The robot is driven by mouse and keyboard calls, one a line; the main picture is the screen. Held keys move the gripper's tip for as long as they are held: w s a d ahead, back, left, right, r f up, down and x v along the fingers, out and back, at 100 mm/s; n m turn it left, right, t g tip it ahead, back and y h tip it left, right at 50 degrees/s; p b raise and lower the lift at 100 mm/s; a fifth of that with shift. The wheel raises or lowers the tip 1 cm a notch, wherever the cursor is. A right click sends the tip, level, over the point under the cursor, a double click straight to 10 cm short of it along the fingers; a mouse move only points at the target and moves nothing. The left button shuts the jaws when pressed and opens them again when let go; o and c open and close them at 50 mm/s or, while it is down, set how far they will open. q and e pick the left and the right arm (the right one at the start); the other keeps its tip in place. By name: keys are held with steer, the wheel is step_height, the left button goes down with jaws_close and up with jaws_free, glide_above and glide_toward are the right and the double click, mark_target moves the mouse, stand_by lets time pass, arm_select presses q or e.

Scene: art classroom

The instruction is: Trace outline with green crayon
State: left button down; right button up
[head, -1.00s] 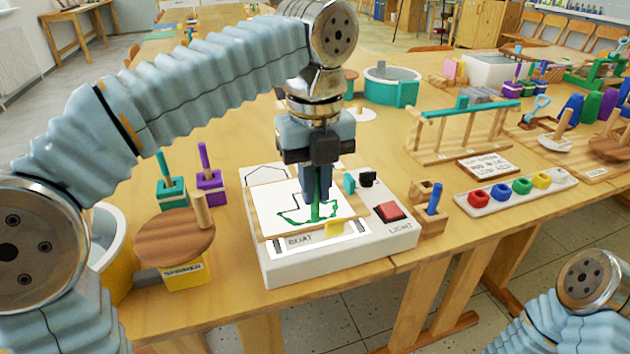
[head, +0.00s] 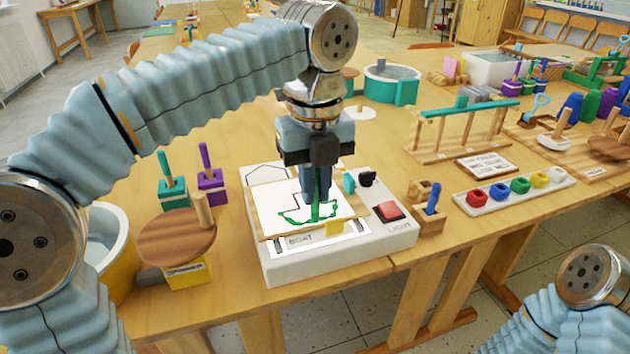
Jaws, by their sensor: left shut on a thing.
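My left gripper (head: 316,190) points down over the white light box (head: 385,240) and is shut on the green crayon (head: 316,208). The crayon's lower end meets the paper (head: 277,205), or sits just above it; I cannot tell which. The paper lies on a wooden-edged board on the box. A boat outline (head: 290,217) shows on it, its lower hull in green and its upper left part in black. The gripper hides part of the drawing. My right gripper is out of view; only part of that arm shows at the lower right.
A red button (head: 387,211) and a black knob (head: 367,179) sit on the box's right side. A wooden holder with a blue crayon (head: 432,200) stands right of it. A wooden disc (head: 175,238) and purple block (head: 211,187) stand left. A paint tray (head: 476,205) lies farther right.

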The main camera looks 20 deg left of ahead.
arm_select(q)
step_height(320, 180, up, 2)
steer(key=p, duration=0.2)
steer(key=shift+r+p, duration=0.25)
steer(key=shift+p, duration=0.05)
steer(key=shift+r, duration=0.75)
